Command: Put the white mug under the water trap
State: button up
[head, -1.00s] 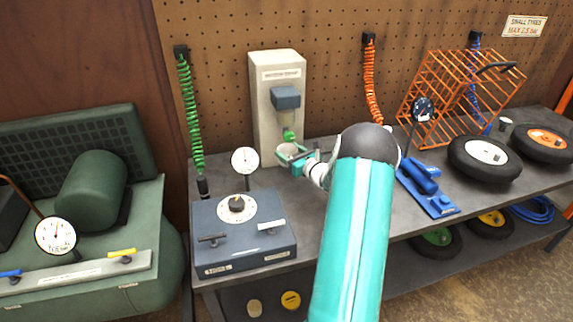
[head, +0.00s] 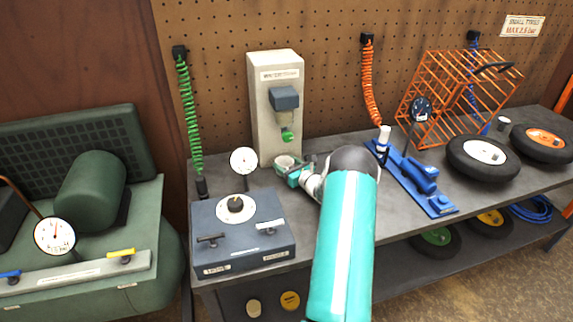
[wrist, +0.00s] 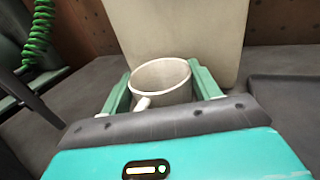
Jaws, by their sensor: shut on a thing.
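The water trap is a beige upright box (head: 268,120) with a blue-grey block (head: 285,97) and a green fitting (head: 287,133) on its front. The white mug (head: 284,161) is upright in front of the box, below the green fitting. My gripper (head: 290,167) is shut on it. In the wrist view the mug (wrist: 158,76) sits between the two teal fingers, its handle towards the palm and the beige box close behind. Its bottom is hidden, so I cannot tell whether it touches the bench.
A blue-grey box with a dial (head: 242,235) stands front left on the grey bench (head: 408,226), with a round gauge (head: 243,161) behind it. To the right are a blue tool (head: 420,178), tyres (head: 483,159) and an orange cage (head: 455,95).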

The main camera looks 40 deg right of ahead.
jog(key=o, duration=1)
jog(key=shift+c, duration=0.2)
jog(key=shift+r, duration=0.15)
jog(key=s, duration=0.4)
jog(key=s+a, duration=0.1)
jog(key=s, duration=0.7)
jog(key=shift+a, duration=0.2)
